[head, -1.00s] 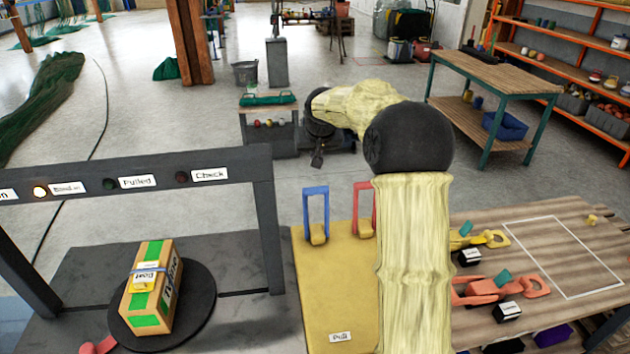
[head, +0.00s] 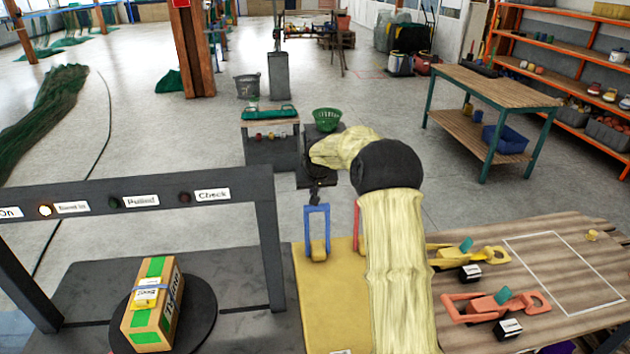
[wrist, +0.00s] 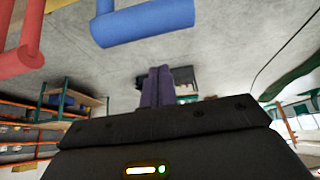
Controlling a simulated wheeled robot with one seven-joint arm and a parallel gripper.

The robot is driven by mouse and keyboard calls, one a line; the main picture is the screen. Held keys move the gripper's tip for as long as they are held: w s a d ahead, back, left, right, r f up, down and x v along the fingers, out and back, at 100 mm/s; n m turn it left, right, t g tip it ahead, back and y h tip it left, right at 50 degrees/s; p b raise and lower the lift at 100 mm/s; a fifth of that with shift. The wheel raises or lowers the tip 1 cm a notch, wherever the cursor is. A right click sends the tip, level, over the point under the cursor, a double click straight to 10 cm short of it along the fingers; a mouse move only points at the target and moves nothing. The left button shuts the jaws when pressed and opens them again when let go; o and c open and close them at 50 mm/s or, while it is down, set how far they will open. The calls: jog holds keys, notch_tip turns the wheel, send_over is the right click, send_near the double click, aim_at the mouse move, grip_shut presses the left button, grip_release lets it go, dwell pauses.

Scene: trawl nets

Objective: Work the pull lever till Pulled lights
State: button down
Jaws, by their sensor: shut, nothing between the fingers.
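The yellow panel (head: 325,310) carries a blue looped lever (head: 317,232) and a red looped lever (head: 358,228), both standing upright. My arm partly covers the red one. My gripper (head: 316,196) is just behind the top of the blue lever in the head view. In the wrist view its purple fingers (wrist: 158,86) are shut and empty, apart from the blue lever's bar (wrist: 145,22); the red lever (wrist: 28,38) is at left. The Pulled lamp (head: 114,203) is dark green, unlit. The panel's label is cut off at the bottom edge.
Left of the panel, a dark frame (head: 130,195) stands over a taped box (head: 154,305) on a round turntable. Its lamp (head: 45,211) glows; the Check lamp (head: 184,198) is dark. A wooden bench (head: 585,265) with yellow and red tools is at right.

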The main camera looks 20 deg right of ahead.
jog(key=shift+s+a+f, duration=0.1)
jog(key=shift+s, duration=0.95)
jog(key=shift+s+a+f, duration=0.1)
jog(key=shift+s, duration=0.95)
jog(key=shift+s+a+f+t+b, duration=0.15)
jog(key=shift+t+b, duration=0.15)
jog(key=shift+b, duration=0.4)
jog(key=shift+s, duration=0.1)
